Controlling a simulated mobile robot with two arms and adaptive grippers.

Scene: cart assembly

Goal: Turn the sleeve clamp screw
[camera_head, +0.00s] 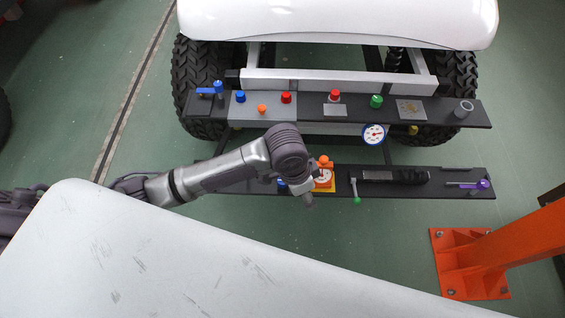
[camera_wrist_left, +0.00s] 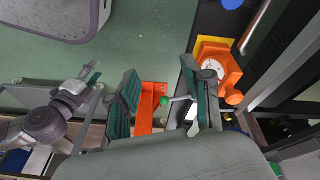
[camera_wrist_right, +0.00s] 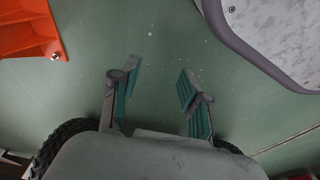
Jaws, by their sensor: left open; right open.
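My left gripper (camera_head: 310,197) is above the lower dark rail, beside an orange block with a white dial (camera_head: 323,178). In the left wrist view, my left gripper (camera_wrist_left: 159,72) is open. A thin rod with a green tip (camera_wrist_left: 165,101) shows between its fingers, near the right finger; I cannot tell if they touch. The rod also hangs off the lower rail (camera_head: 356,190), beside a black cylinder (camera_head: 395,176). I cannot tell which part is the sleeve clamp screw. My right gripper (camera_wrist_right: 158,72) is open and empty over the green floor.
The upper rail (camera_head: 445,117) carries several coloured knobs, a gauge (camera_head: 374,134) and a grey cup (camera_head: 464,109). A purple-ended lever (camera_head: 483,184) is at the lower rail's right end. An orange post base (camera_head: 465,262) stands at lower right. A white panel (camera_head: 180,260) fills the foreground.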

